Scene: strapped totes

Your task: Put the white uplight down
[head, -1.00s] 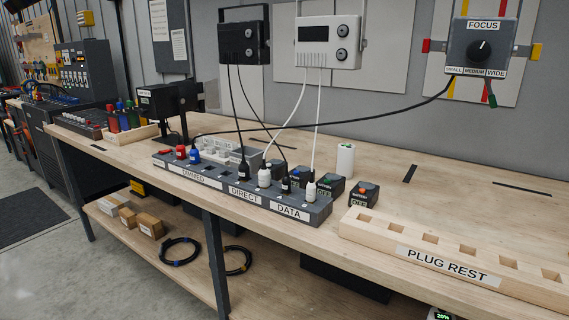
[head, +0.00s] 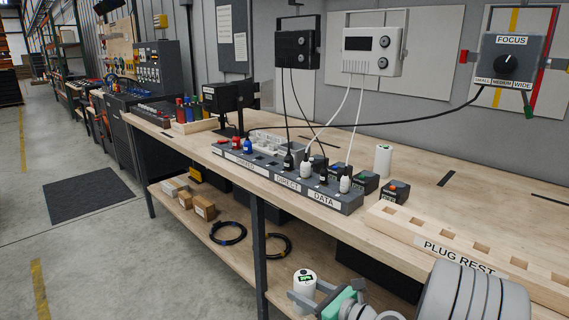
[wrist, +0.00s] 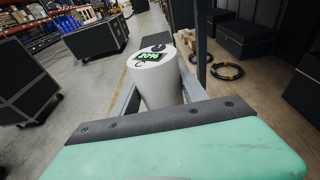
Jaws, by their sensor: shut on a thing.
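A second white cylinder (head: 383,160) stands on the bench top, behind the small boxes.
The wooden bench (head: 440,185) carries a labelled socket strip (head: 262,170), a PLUG REST block (head: 420,235) and small boxes. Bare wood lies at the right rear. The lower shelf (head: 228,252) holds cartons and cable coils. A bench leg (head: 259,240) stands close to the uplight.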

